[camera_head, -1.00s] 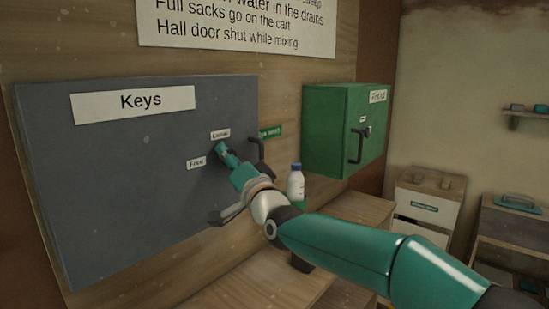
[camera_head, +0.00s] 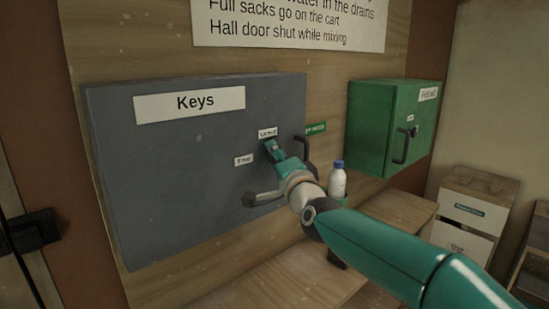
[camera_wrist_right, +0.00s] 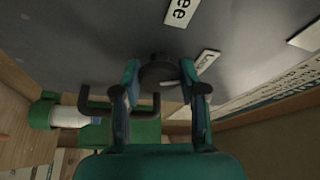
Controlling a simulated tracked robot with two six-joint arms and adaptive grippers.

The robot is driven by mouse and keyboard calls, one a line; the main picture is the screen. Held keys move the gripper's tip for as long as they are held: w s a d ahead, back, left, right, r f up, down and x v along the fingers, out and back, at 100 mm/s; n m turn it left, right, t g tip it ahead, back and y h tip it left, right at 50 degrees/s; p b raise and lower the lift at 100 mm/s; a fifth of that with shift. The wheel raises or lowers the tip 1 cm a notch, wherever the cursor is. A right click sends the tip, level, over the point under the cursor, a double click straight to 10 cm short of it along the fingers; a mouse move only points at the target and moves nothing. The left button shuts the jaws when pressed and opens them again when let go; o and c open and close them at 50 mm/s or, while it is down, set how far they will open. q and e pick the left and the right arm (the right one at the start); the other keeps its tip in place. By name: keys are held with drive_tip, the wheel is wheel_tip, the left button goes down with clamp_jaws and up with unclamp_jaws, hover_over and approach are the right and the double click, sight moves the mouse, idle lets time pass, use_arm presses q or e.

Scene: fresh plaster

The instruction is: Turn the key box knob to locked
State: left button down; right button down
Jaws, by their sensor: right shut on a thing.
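The grey key box (camera_head: 140,190) with its "Keys" sign hangs on the wooden wall panel. The label "Locked" (camera_head: 268,132) sits just above the knob and "Free" (camera_head: 244,160) to its lower left. My right gripper (camera_head: 270,149) reaches in from the lower right and largely hides the knob in the head view. In the right wrist view the dark round knob (camera_wrist_right: 158,72) sits between the two fingers, which are shut on it. I cannot tell clearly which label the knob points to. My left gripper is not in view.
A dark handle (camera_head: 304,148) stands out at the key box's right edge, close to my gripper. A white bottle with a blue cap (camera_head: 338,182) stands to the right of my wrist. A green first-aid cabinet (camera_head: 370,130) hangs further right. A wooden bench (camera_head: 290,280) runs below.

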drive_tip(key=shift+d, duration=0.25)
idle(0.4)
drive_tip(key=c, duration=1.1)
unclamp_jaws()
drive_tip(key=o, duration=0.4)
drive_tip(key=shift+w+d+f, duration=0.1)
drive_tip(key=shift+w, duration=0.1)
drive_tip(key=shift+o, duration=0.2)
drive_tip(key=shift+s, duration=0.1)
drive_tip(key=v, duration=1.2)
